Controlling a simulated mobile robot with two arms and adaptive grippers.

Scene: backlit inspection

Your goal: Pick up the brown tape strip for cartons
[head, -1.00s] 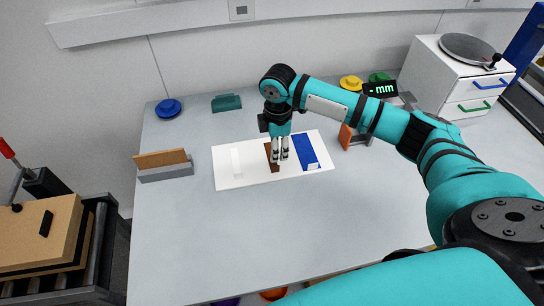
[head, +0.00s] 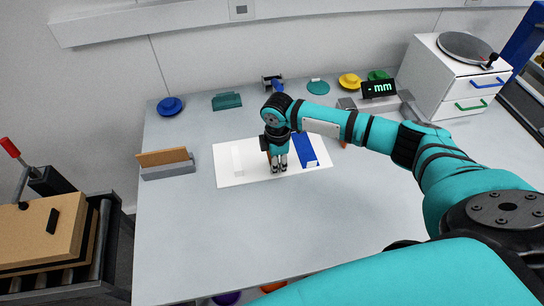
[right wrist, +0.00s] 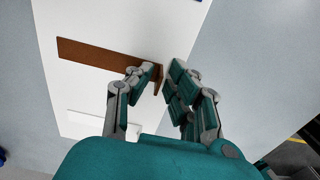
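The brown tape strip (right wrist: 95,55) lies on a white sheet (head: 225,178) between a white strip (head: 237,160) and a blue strip (head: 306,151). In the right wrist view its near end has a small tab standing up. My right gripper (right wrist: 163,74) points down at this end, with the tab in the gap between its fingertips. The left finger is right beside or touching the tab, and a gap shows toward the right finger. In the head view the right gripper (head: 279,170) hides most of the brown strip. My left gripper is out of view.
A grey holder with a brown board (head: 165,163) stands left of the sheet. A white drawer unit (head: 445,85) stands back right. The table's front is clear.

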